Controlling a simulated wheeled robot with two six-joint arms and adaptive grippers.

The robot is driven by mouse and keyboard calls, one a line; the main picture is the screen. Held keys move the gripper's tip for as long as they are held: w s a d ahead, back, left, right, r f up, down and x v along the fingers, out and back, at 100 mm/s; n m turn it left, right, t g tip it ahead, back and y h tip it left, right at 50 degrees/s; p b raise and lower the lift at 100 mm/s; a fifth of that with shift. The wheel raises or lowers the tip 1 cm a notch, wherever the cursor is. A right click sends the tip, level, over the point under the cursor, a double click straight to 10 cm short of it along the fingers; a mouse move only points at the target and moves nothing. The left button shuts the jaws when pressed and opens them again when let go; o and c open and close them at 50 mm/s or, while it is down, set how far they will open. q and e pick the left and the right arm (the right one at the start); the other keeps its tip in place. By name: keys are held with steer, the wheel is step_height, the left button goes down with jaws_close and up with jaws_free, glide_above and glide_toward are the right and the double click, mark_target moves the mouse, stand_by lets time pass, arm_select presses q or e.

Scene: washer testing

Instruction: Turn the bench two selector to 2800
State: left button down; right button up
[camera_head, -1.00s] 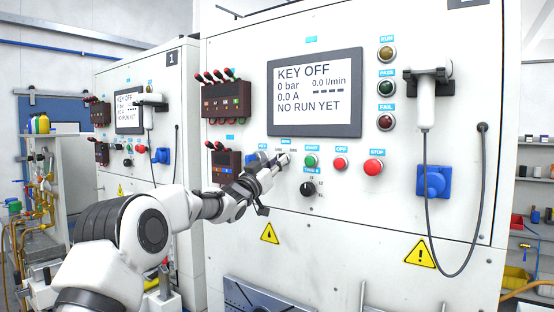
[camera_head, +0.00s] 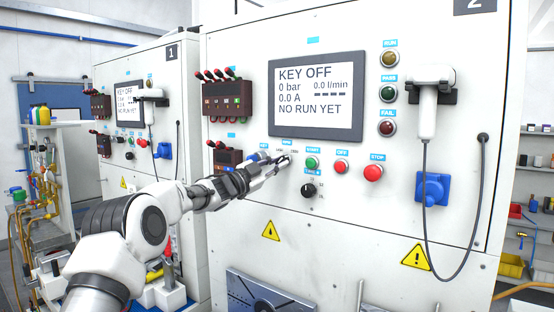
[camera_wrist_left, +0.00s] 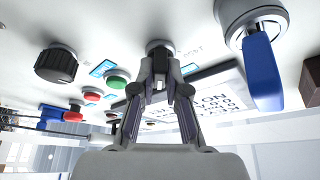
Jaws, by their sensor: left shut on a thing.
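The bench two selector (camera_wrist_left: 158,45) is a small dark round knob on the white front panel, seen in the left wrist view between the green START button (camera_wrist_left: 118,78) and the blue key handle (camera_wrist_left: 262,70). My left gripper (camera_wrist_left: 160,82) is shut on the selector, one finger on each side. In the head view my left gripper (camera_head: 283,163) reaches in from the left to the panel below the screen and hides the selector. The marks around the selector are too small to read. The screen (camera_head: 316,95) reads KEY OFF, 0 bar, 0.0 A, NO RUN YET. My right gripper is not in view.
Right of my gripper are the red OFF button (camera_head: 341,166), the red STOP button (camera_head: 373,173) and a black timer knob (camera_head: 308,190). A cabled white handset (camera_head: 428,105) hangs at the right. Bench one (camera_head: 125,80) stands behind at the left.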

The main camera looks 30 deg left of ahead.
arm_select(q)
steer(key=shift+r, duration=0.25)
steer(key=c, duration=1.2)
jaws_free()
steer(key=shift+w+f, duration=0.25)
steer(key=v, duration=1.2)
steer(key=shift+a, duration=0.1)
steer(key=shift+w, duration=0.1)
